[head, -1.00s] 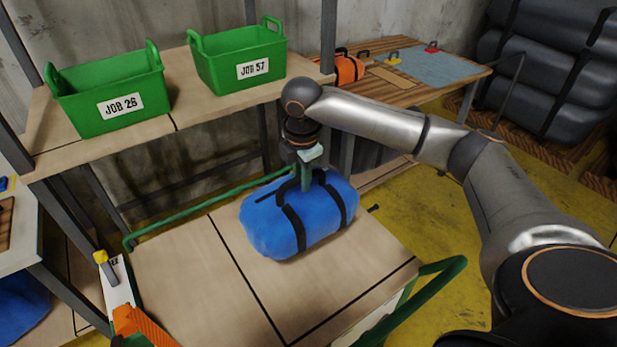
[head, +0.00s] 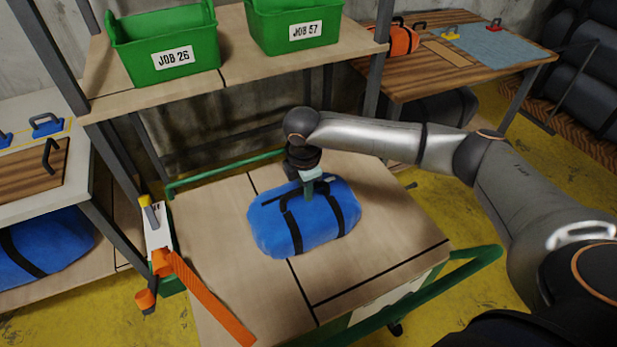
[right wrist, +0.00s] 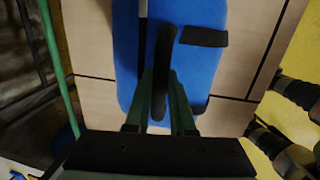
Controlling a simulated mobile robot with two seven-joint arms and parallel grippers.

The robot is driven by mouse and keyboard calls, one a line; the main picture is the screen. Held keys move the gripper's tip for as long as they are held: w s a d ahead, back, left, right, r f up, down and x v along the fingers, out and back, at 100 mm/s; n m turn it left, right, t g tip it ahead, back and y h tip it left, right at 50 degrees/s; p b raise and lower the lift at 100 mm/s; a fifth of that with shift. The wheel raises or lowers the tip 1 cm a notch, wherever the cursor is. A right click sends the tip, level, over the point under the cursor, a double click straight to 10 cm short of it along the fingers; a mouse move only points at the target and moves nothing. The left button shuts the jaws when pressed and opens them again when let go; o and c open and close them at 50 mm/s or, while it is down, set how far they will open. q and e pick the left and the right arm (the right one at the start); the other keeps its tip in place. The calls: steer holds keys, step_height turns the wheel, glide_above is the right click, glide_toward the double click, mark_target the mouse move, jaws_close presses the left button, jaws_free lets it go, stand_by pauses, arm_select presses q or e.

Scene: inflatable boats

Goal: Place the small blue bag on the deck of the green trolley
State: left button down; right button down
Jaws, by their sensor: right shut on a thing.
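The small blue bag (head: 325,228) with black straps is over the middle of the wooden deck (head: 390,215) of the green trolley (head: 487,262). Its underside is very low; I cannot tell for sure whether it touches the deck. My right gripper (head: 309,188) comes down from above and is shut on the bag's black strap handle. In the right wrist view, the gripper fingers (right wrist: 166,90) stand on both sides of the black handle, with the blue bag (right wrist: 206,70) beneath. My left gripper is not in view.
Green crates labelled JOB 26 (head: 165,45) and JOB 57 (head: 292,25) stand on a shelf behind the trolley. Another blue bag (head: 45,250) is under the left bench. The deck right of the held bag is clear.

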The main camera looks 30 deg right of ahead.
steer(key=shift+w+f, duration=0.1)
steer(key=shift+f, duration=0.2)
steer(key=c, duration=1.1)
jaws_free()
steer(key=shift+f, duration=0.2)
steer(key=o, duration=0.3)
steer(key=shift+o, duration=0.2)
step_height(320, 180, up, 12)
steer(key=s+a, duration=0.1)
steer(key=s, duration=0.1)
steer(key=shift+p, duration=0.4)
steer(key=shift+a, duration=0.1)
